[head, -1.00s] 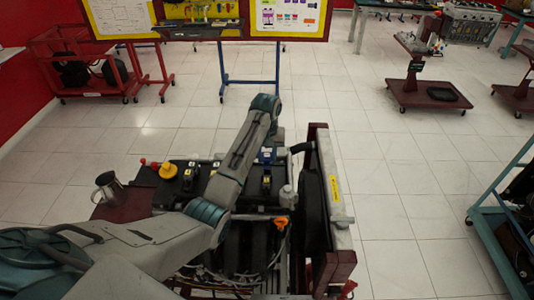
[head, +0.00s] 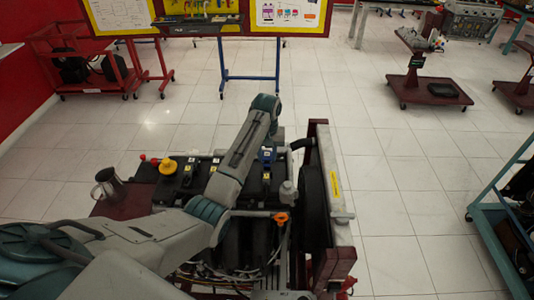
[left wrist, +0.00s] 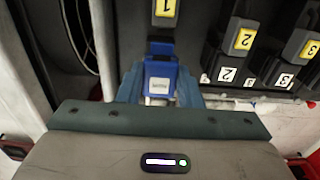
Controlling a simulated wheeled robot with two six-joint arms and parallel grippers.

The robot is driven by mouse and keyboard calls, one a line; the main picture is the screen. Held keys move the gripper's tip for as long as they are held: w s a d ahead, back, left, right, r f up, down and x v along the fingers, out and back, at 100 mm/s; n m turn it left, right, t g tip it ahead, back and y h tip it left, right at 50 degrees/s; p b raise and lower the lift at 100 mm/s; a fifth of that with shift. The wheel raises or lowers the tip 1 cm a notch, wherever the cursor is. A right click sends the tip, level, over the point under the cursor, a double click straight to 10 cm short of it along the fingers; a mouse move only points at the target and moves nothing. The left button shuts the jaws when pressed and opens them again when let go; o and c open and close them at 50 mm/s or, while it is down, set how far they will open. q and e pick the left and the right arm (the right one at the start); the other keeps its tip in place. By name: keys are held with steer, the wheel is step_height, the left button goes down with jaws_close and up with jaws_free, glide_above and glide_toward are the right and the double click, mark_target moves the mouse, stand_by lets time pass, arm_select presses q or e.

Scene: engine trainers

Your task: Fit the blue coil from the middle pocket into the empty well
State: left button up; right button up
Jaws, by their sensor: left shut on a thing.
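The blue coil (left wrist: 160,82), with a small white label, sits between the two fingers of my left gripper (left wrist: 160,95) in the left wrist view. The gripper is shut on it. In the head view the blue coil (head: 265,155) shows small at the back of the engine trainer (head: 250,213), just below my left wrist. In the left wrist view a yellow label marked 1 (left wrist: 166,10) lies just ahead of the coil, on a dark part. The coil's underside is hidden, so I cannot tell whether it is seated. The empty well cannot be made out. My right gripper is out of view.
Black coils with yellow labels 2 (left wrist: 243,40) and 3 (left wrist: 303,46) stand right of the held coil.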

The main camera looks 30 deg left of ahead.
arm_select(q)
steer(key=shift+f, duration=0.95)
steer(key=shift+f, duration=0.15)
steer(key=shift+f, duration=0.4)
steer(key=shift+f, duration=0.15)
steer(key=o, duration=1.5)
steer(key=shift+c, duration=0.2)
steer(key=shift+r, duration=1.55)
